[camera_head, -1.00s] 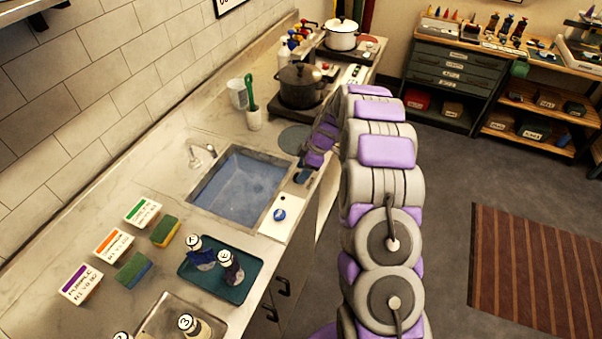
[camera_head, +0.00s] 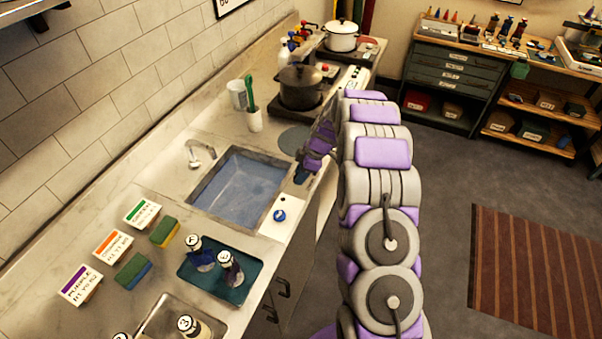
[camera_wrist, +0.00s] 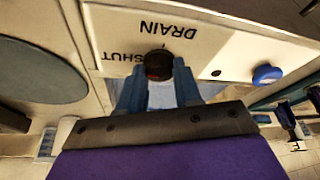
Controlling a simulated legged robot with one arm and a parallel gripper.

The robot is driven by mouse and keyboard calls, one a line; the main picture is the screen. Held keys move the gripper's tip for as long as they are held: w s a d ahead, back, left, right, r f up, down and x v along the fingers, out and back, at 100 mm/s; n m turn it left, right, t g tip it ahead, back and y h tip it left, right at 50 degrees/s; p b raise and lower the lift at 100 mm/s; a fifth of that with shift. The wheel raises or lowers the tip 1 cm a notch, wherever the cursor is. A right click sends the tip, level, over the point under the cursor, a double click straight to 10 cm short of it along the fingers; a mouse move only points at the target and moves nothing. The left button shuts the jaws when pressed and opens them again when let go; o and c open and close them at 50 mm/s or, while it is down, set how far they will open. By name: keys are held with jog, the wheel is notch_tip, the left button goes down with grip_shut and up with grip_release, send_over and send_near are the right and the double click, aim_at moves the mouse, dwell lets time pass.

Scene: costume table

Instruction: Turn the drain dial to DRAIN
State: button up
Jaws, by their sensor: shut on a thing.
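The drain dial (camera_wrist: 159,65) is a small dark round knob with a reddish face, on a pale panel (camera_wrist: 205,50) at the sink's edge. The panel is printed DRAIN and SHUT, upside down in the wrist view; SHUT is just left of the dial and DRAIN is above it. I cannot make out the dial's pointer. My gripper (camera_wrist: 158,88) has its blue fingers on either side of the dial, shut on it. In the head view my gripper (camera_head: 302,173) is at the sink's far right corner and hides the dial. The sink (camera_head: 240,188) holds bluish water.
A blue knob (camera_head: 279,215) sits on the same panel, also in the wrist view (camera_wrist: 267,75). A teal tray (camera_head: 238,285) with bottles is nearer.

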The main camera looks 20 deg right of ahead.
jog(key=shift+c, duration=0.5)
